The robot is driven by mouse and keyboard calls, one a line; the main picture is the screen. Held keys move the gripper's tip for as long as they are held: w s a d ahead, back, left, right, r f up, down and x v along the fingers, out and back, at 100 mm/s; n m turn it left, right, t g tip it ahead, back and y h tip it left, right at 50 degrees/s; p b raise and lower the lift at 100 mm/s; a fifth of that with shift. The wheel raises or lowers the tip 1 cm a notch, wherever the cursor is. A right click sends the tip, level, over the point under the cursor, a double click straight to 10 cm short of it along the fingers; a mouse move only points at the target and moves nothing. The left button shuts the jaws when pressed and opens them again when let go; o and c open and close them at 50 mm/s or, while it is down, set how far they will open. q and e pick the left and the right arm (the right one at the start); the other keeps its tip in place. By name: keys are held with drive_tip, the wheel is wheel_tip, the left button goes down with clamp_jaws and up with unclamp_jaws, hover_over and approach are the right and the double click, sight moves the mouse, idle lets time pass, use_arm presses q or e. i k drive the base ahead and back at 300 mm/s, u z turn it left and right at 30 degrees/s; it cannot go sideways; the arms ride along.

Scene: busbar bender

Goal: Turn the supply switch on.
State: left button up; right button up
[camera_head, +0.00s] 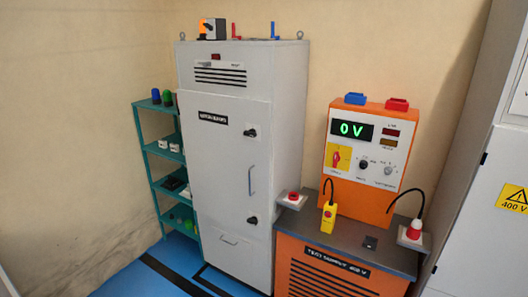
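The orange test supply unit (347,195) stands on a dark-topped orange cabinet marked as a 400 V test supply. Its display (352,130) reads 0 V in green. Below the display is a yellow plate with a red rotary switch (337,158), which looks like the supply switch. Its handle appears roughly upright, and its label is too small to read. To its right are a dark knob (364,164) and a lighter knob (388,170). Neither of my grippers shows in this view.
A tall grey cabinet (229,150) stands left, with a green shelf (153,165) beyond. Another grey cabinet (478,240) with a 400 V sign is at right. Blue floor shows at lower left.

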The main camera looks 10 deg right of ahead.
sight(337, 157)
drive_tip(key=u, duration=0.65)
drive_tip(key=i, duration=1.55)
drive_tip(key=z, duration=0.05)
